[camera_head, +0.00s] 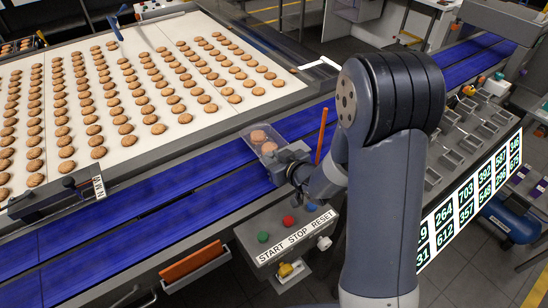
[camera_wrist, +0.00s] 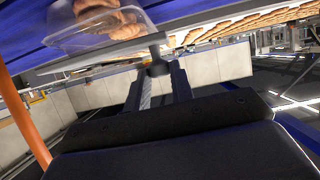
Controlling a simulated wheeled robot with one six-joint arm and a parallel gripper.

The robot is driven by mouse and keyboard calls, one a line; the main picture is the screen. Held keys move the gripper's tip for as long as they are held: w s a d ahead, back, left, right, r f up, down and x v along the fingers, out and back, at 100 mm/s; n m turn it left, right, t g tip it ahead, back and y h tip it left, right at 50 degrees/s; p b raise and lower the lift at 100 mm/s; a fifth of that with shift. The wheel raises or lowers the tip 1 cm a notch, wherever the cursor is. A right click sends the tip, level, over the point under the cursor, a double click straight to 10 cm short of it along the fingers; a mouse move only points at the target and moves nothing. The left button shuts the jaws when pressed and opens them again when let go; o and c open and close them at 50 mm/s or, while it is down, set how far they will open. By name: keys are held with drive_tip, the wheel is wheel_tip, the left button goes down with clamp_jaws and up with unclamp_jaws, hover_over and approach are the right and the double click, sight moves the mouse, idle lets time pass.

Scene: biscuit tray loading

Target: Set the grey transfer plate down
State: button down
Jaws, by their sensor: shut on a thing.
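My gripper (camera_head: 292,171) is over the near blue belt, beside a clear tray (camera_head: 250,134) holding biscuits (camera_head: 262,140). In the wrist view the gripper (camera_wrist: 156,72) is shut on a dark knob-like handle. The handle meets a thin grey edge, seemingly the grey transfer plate (camera_wrist: 120,54), seen almost edge-on. The clear tray shows above that edge in the wrist view (camera_wrist: 75,42), with biscuits (camera_wrist: 105,15) in it. Most of the plate's face is hidden. I cannot tell whether the plate touches the belt or the tray.
A wide white biscuit belt (camera_head: 150,95) with rows of biscuits lies beyond the blue belt (camera_head: 120,208). An orange rod (camera_head: 322,136) stands close to my gripper. Small metal trays (camera_head: 468,135) lie at right.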

drive_tip(key=c, duration=1.2)
unclamp_jaws()
drive_tip(key=shift+c, duration=0.2)
drive_tip(key=shift+s+d, duration=0.1)
